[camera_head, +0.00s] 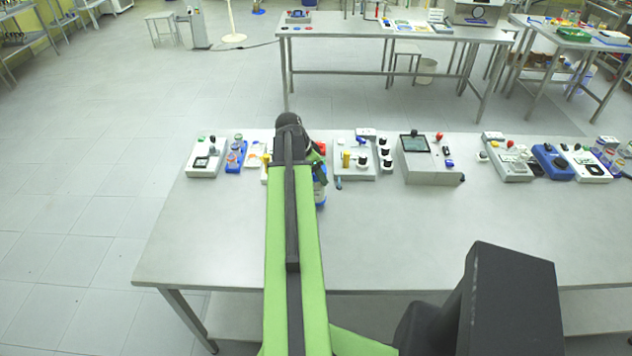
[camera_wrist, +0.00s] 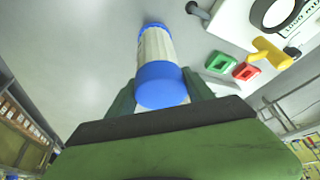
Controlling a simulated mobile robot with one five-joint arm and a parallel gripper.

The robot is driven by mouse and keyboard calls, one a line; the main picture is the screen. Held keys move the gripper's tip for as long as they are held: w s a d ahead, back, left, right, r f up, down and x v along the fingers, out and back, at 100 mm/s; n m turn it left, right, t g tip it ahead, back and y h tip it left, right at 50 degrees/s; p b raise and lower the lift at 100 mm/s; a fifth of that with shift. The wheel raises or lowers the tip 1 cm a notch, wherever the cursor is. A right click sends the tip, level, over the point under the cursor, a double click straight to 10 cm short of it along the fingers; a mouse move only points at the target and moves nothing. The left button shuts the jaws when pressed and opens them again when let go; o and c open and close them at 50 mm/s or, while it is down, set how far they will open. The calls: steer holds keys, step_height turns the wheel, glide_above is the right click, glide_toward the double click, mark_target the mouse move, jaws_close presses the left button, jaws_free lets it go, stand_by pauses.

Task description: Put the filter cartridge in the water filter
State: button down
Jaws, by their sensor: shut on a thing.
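The filter cartridge (camera_wrist: 156,52) has a pale pleated body and blue end caps. In the wrist view it sits between the two dark green fingers of my gripper (camera_wrist: 160,92), which is shut on it near its closer blue cap. In the head view, a blue part (camera_head: 320,190) shows just right of the end of my arm, over the bench; it is probably the cartridge. My arm hides most of the gripper there. I cannot pick out the water filter for certain in either view.
Devices line the back of the metal bench (camera_head: 420,240): a white box (camera_head: 205,158), a blue holder (camera_head: 236,155), a panel with knobs (camera_head: 355,160) and a screen unit (camera_head: 428,158). The wrist view shows a yellow handle (camera_wrist: 270,53), green piece (camera_wrist: 219,62) and red piece (camera_wrist: 246,72). The bench's front is clear.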

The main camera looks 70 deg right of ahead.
steer(key=shift+f, duration=0.9)
steer(key=shift+c, duration=2)
jaws_free()
steer(key=shift+r, duration=0.1)
steer(key=p+v, duration=1.1)
steer(key=v, duration=0.1)
steer(key=shift+r, duration=0.2)
